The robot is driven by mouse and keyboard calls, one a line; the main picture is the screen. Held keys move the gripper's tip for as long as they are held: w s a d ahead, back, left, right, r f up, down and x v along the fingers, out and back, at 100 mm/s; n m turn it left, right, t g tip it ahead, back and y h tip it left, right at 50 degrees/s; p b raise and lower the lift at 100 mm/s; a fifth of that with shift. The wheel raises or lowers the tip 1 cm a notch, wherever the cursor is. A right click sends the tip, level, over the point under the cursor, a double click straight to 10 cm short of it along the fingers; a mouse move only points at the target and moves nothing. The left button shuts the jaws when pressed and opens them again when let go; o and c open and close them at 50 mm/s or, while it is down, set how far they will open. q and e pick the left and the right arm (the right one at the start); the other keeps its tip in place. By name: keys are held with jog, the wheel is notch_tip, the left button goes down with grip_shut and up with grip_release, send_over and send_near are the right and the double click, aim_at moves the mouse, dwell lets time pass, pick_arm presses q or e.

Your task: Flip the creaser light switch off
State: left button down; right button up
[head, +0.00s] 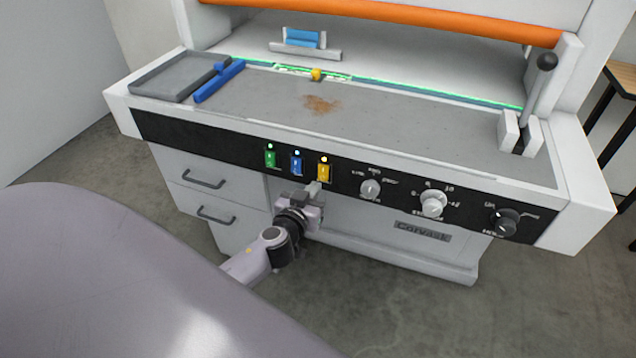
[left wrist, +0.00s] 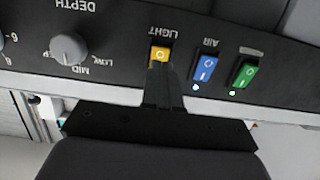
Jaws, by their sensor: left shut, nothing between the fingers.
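The creaser's light switch (head: 323,173) is the yellow rocker, rightmost of three on the black front panel. A bright lamp shows just above it in the head view. In the left wrist view the yellow switch (left wrist: 160,53) appears upside down beside the label LIGHT, and the fingers hide its lower part and lamp. My left gripper (head: 314,187) is shut and empty, its tips at or just in front of the yellow switch. I cannot tell whether they touch it. My right gripper is not in view.
A blue AIR switch (left wrist: 207,68) and a green switch (left wrist: 244,75) sit close beside, both with lit lamps. A depth knob (left wrist: 69,49) and other dials (head: 433,204) are on the panel. A lever (head: 540,85) stands at the bed's right end. A grey tray (head: 150,88) lies left.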

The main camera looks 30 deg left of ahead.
aim_at(322, 177)
pick_arm(q)
jog(key=shift+x, duration=1.7)
